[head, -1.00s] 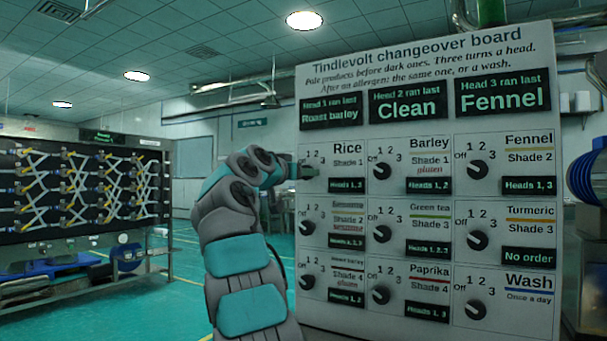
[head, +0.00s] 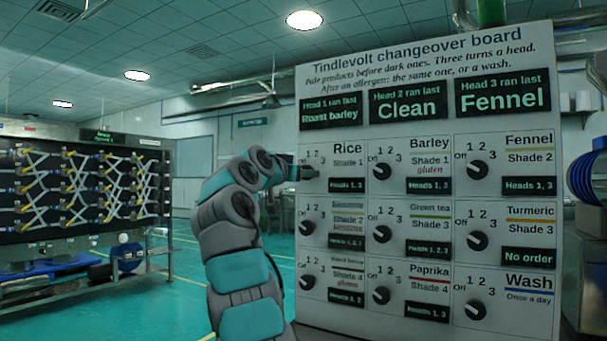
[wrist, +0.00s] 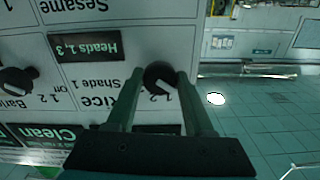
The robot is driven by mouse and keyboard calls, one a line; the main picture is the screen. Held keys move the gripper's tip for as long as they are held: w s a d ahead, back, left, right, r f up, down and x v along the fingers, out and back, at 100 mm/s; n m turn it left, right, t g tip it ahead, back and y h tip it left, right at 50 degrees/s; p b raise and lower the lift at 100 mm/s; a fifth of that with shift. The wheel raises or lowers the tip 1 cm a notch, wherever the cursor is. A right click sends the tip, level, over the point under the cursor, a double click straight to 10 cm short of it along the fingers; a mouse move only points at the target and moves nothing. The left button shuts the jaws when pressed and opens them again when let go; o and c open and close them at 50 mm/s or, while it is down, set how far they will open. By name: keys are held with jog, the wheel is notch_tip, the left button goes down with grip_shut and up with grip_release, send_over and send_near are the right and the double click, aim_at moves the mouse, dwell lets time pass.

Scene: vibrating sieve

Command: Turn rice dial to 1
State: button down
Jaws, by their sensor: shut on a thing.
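The rice dial (wrist: 160,76) is a round black knob with a white pointer mark, on the board's top-left card. In the wrist view, which is upside down, my gripper (wrist: 160,84) has one finger on each side of the dial and is shut on it. In the head view my gripper (head: 301,173) reaches the rice card (head: 347,165) from the left and largely hides the dial. The card reads "Rice, Shade 1" and "Heads 1, 3". I cannot tell exactly which number the pointer faces.
The changeover board (head: 420,60) carries several other dials close by, including the barley dial (head: 381,171) to the right and another dial (head: 306,227) below. A dark rack (head: 80,190) stands at the far left. The floor (head: 180,290) left of my arm is clear.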

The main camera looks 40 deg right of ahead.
jog(key=shift+r+m+p, duration=0.1)
jog(key=shift+m+p, duration=0.25)
jog(key=shift+m, duration=0.55)
jog(key=shift+m+p, duration=0.3)
jog(key=shift+m, duration=2)
jog(key=shift+c, duration=1.5)
grip_release()
jog(key=b+v, duration=0.2)
jog(key=v, duration=0.6)
jog(key=shift+w, duration=0.15)
